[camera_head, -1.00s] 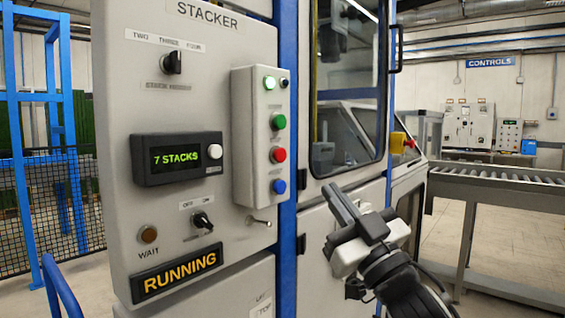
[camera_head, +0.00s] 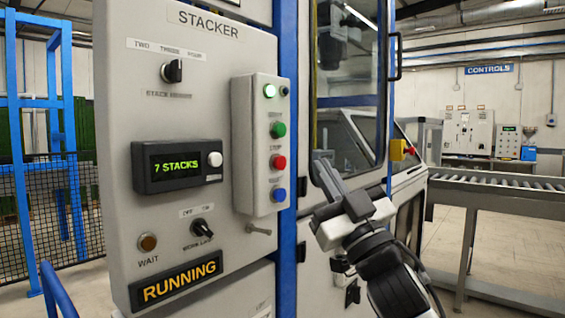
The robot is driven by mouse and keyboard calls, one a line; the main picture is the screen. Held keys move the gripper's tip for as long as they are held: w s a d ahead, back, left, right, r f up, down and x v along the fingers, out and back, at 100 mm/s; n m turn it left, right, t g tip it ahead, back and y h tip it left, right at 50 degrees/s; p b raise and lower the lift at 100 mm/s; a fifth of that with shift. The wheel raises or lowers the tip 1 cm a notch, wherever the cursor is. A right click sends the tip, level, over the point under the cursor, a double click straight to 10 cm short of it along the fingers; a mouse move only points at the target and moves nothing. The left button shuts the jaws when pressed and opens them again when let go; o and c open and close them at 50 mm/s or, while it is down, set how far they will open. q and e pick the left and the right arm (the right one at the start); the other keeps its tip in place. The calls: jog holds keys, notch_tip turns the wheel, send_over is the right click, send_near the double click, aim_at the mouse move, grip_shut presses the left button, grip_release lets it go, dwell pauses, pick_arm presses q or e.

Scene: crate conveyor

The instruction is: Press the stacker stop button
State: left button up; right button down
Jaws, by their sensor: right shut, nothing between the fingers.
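The stacker panel (camera_head: 205,100) fills the left half of the view. On its right side is a raised button box (camera_head: 242,150) with a lit green lamp (camera_head: 269,91) on top, a green button (camera_head: 278,129), a red button (camera_head: 279,162) labelled STOP, and a blue button (camera_head: 279,195). A lit sign on the panel reads RUNNING (camera_head: 180,282). My right gripper (camera_head: 326,174) is shut and empty. It appears right of the red button, at about its height in the picture, and apart from the box. My left gripper is not in view.
A display reading 7 STACKS (camera_head: 176,164), a stack height knob (camera_head: 173,71) and a work lamp switch (camera_head: 202,228) sit on the panel. A glazed cabinet door (camera_head: 348,90) stands behind my gripper. A roller conveyor (camera_head: 490,186) runs at right.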

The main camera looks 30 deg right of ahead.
jog(key=shift+w+a, duration=0.3)
jog(key=shift+w, duration=0.45)
jog(key=shift+w+a, duration=0.35)
jog(key=shift+w, duration=0.35)
jog(key=shift+w+a, duration=0.3)
jog(key=shift+w, duration=0.45)
jog(key=shift+w, duration=0.1)
jog(key=shift+w+a, duration=0.15)
jog(key=shift+w, duration=0.15)
dwell(0.3)
jog(key=shift+w+a, duration=0.15)
jog(key=shift+w, duration=0.25)
dwell(0.7)
jog(key=shift+s, duration=0.15)
jog(key=shift+s+d+p, duration=0.3)
jog(key=shift+s, duration=0.3)
jog(key=shift+s+d, duration=0.3)
jog(key=shift+s, duration=0.5)
jog(key=shift+s+d, duration=0.35)
jog(key=shift+s, duration=0.4)
jog(key=shift+s+d, duration=0.3)
jog(key=shift+s, duration=0.5)
